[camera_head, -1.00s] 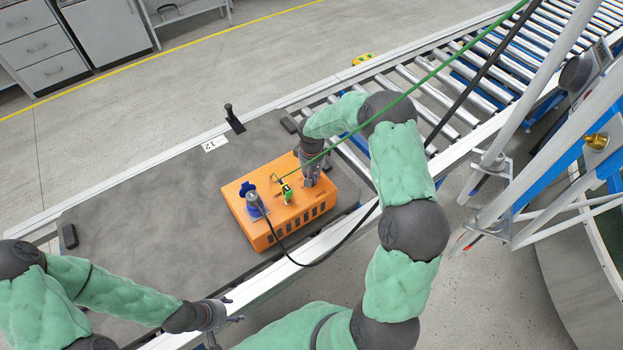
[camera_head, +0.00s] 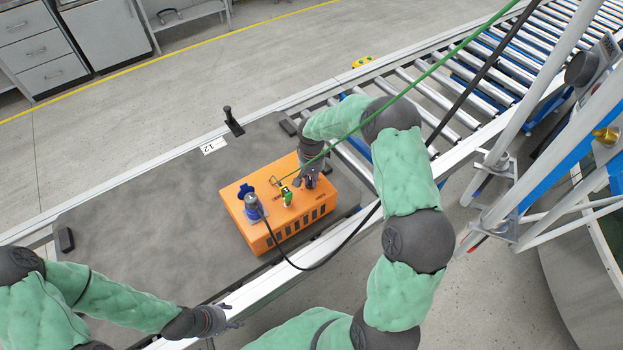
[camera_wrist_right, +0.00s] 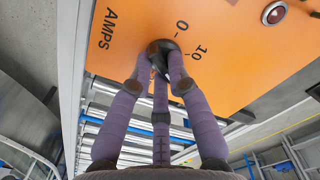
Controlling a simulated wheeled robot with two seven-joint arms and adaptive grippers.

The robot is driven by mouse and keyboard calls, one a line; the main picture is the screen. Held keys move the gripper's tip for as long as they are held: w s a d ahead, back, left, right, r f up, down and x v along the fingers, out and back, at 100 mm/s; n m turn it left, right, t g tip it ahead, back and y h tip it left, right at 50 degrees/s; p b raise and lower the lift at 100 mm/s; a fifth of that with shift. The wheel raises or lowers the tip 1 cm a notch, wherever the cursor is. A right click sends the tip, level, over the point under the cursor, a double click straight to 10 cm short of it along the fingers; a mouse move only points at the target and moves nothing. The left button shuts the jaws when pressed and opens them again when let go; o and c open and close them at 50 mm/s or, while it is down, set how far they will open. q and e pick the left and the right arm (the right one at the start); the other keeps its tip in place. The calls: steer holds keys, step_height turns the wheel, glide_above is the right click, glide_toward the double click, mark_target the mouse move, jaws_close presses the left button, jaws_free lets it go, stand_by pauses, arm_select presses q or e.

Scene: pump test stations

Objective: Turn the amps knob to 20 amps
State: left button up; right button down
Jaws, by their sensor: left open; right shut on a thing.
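The orange box (camera_head: 283,228) lies on the grey table, with its top face up. In the right wrist view its orange face (camera_wrist_right: 225,40) shows the word AMPS and the marks 0 and 10. The dark amps knob (camera_wrist_right: 163,50) sits beside the 0 mark, partly hidden by fingers. My right gripper (camera_wrist_right: 161,62) is shut on the knob, its fingers around it. In the head view my right gripper (camera_head: 308,178) is at the right end of the box's top. My left gripper (camera_head: 222,318) is open and empty near the table's front edge, apart from the box.
A blue plug (camera_head: 253,207) with a black cable and a green-yellow connector (camera_head: 286,196) with a green cable stand on the box. A black post (camera_head: 233,121) and a label 12 (camera_head: 213,146) are at the table's far edge. A roller conveyor (camera_head: 470,85) runs behind right.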

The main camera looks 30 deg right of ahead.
steer(key=c, duration=1.2)
jaws_free()
steer(key=shift+r, duration=0.1)
step_height(320, 180, up, 12)
steer(key=shift+f, duration=0.1)
